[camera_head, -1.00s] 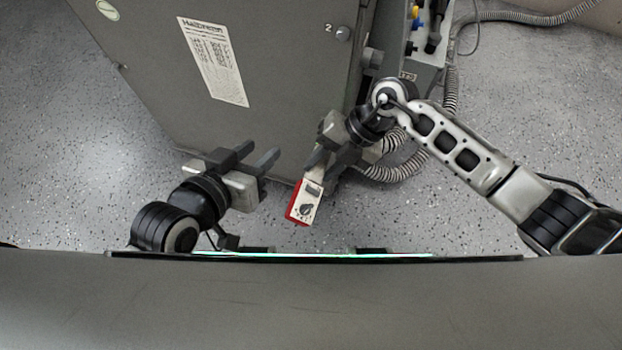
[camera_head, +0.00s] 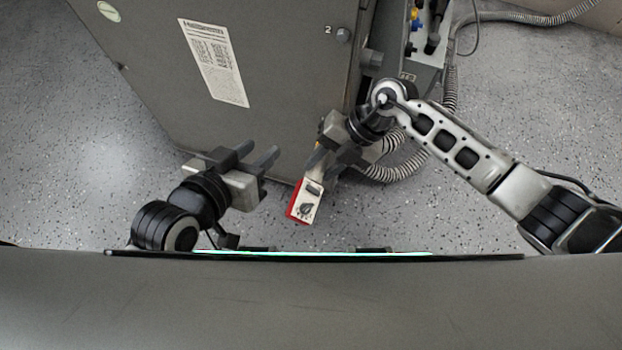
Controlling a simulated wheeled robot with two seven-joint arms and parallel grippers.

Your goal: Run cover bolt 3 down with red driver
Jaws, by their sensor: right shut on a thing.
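The red driver (camera_head: 306,202), a boxy tool with a red side and a pale face with a dark knob, is in my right gripper (camera_head: 326,160). My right gripper is shut on its upper end, in front of the cabinet's lower right part. My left gripper (camera_head: 261,158) is open and empty, to the left of the driver and near the cabinet's lower edge. The grey transformer cabinet (camera_head: 285,95) fills the upper middle. A bolt (camera_head: 343,35) beside a printed "2" sits at its upper right. I cannot make out cover bolt 3.
A side panel (camera_head: 425,60) with blue and yellow fittings stands right of the cabinet. A ribbed grey hose (camera_head: 395,172) curves behind my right gripper, and another conduit (camera_head: 530,18) crosses the upper right. The speckled floor (camera_head: 70,150) is clear at left.

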